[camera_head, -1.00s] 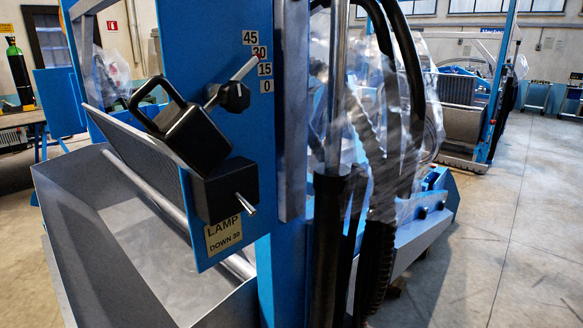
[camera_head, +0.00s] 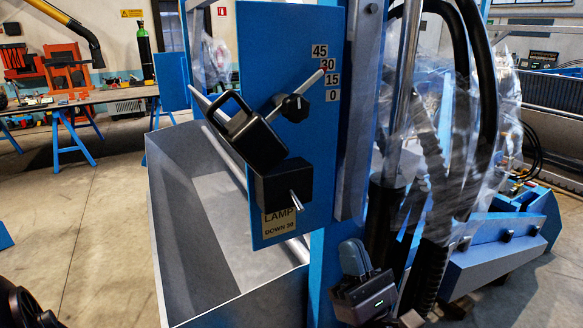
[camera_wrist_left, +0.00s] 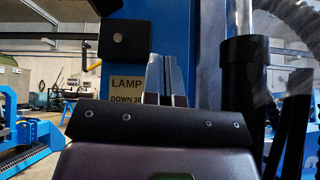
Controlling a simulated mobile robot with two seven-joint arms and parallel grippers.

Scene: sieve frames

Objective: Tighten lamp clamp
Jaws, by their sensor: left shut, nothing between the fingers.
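A blue upright panel (camera_head: 300,30) carries a black lamp body (camera_head: 255,140) with a loop handle, tilted. A black knob with a silver lever (camera_head: 295,107) sits beside the 0-15-30-45 scale (camera_head: 325,73); the lever's tip lies close to 30. Below the lamp body is a black block with a short silver rod (camera_head: 285,187), above the "LAMP DOWN 30" label (camera_head: 279,223). My left gripper (camera_head: 354,257) is shut and empty, below and right of the label, apart from the panel's fittings. The left wrist view shows its fingertips (camera_wrist_left: 165,72) beside the label (camera_wrist_left: 128,92). My right gripper is not in view.
A grey metal trough (camera_head: 185,235) lies left of the panel. Black hoses and a cylinder (camera_head: 400,150) with clear plastic wrap stand close right of it. A workbench (camera_head: 90,97) is at the back left. The floor (camera_head: 90,210) left of the trough is open.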

